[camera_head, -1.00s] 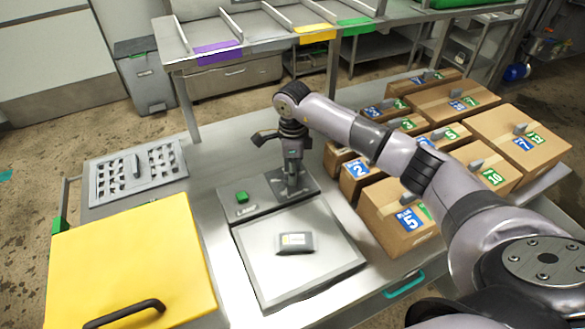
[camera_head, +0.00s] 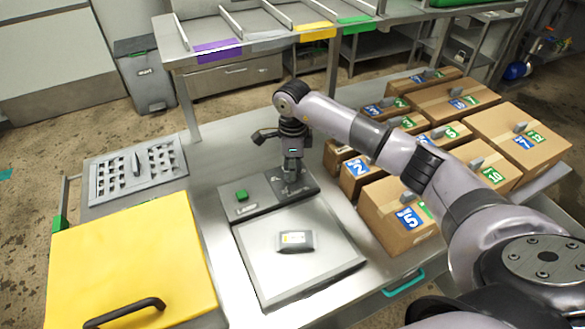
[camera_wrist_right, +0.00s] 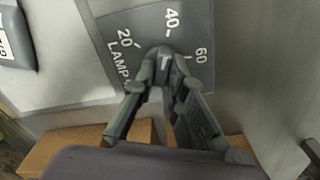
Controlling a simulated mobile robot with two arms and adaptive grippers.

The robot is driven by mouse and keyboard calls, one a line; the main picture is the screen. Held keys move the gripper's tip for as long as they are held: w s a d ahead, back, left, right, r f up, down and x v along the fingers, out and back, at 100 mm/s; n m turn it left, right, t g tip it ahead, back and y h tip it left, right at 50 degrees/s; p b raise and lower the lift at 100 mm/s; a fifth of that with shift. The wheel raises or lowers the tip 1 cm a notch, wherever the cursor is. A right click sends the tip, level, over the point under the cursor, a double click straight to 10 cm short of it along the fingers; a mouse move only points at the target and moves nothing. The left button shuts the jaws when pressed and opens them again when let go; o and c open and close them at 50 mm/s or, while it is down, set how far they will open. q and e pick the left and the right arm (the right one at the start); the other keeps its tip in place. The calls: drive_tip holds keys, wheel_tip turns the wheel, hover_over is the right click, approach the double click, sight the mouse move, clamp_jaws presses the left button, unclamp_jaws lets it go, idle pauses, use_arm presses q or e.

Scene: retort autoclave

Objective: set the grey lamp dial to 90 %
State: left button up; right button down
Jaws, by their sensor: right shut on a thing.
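The grey lamp dial (camera_wrist_right: 160,58) shows in the right wrist view on a dark grey panel (camera_wrist_right: 118,22), beside the print "LAMP" and the scale numbers 20, 40 and 60. A small white mark is on the dial; I cannot tell which value it points to. The higher numbers are hidden. My right gripper (camera_wrist_right: 158,86) is shut on the dial, one finger at each side. In the head view my right gripper (camera_head: 292,188) points down onto the panel (camera_head: 264,210) and hides the dial. My left gripper is not in view.
A green button (camera_head: 242,196) sits on the panel, left of my gripper. A grey labelled pack (camera_head: 295,241) lies on the pale plate (camera_head: 270,272) in front. Cartons (camera_head: 397,222) stand close to the right, under my arm. A yellow lid (camera_head: 130,255) is at left.

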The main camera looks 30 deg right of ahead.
drive_tip(key=shift+m, duration=0.3)
drive_tip(key=m+b, duration=0.1)
drive_tip(key=m, duration=0.1)
drive_tip(key=shift+m, duration=0.3)
drive_tip(key=m+b, duration=0.1)
drive_tip(key=m, duration=0.2)
drive_tip(key=shift+s+a+m, duration=0.1)
drive_tip(key=shift+m, duration=0.2)
drive_tip(key=m+b, duration=0.1)
drive_tip(key=m, duration=0.2)
drive_tip(key=shift+a+m, duration=0.1)
drive_tip(key=shift+m, duration=0.3)
drive_tip(key=m, duration=0.3)
drive_tip(key=shift+a+m, duration=0.1)
drive_tip(key=shift+m, duration=0.2)
drive_tip(key=m, duration=0.3)
drive_tip(key=shift+m+b, duration=0.3)
drive_tip(key=shift+b, duration=0.05)
drive_tip(key=m, duration=0.3)
drive_tip(key=shift+a+m, duration=0.15)
drive_tip(key=shift+m, duration=0.15)
drive_tip(key=m, duration=0.6)
drive_tip(key=shift+w+r, duration=0.1)
drive_tip(key=shift+w, duration=0.1)
drive_tip(key=shift+m, duration=0.4)
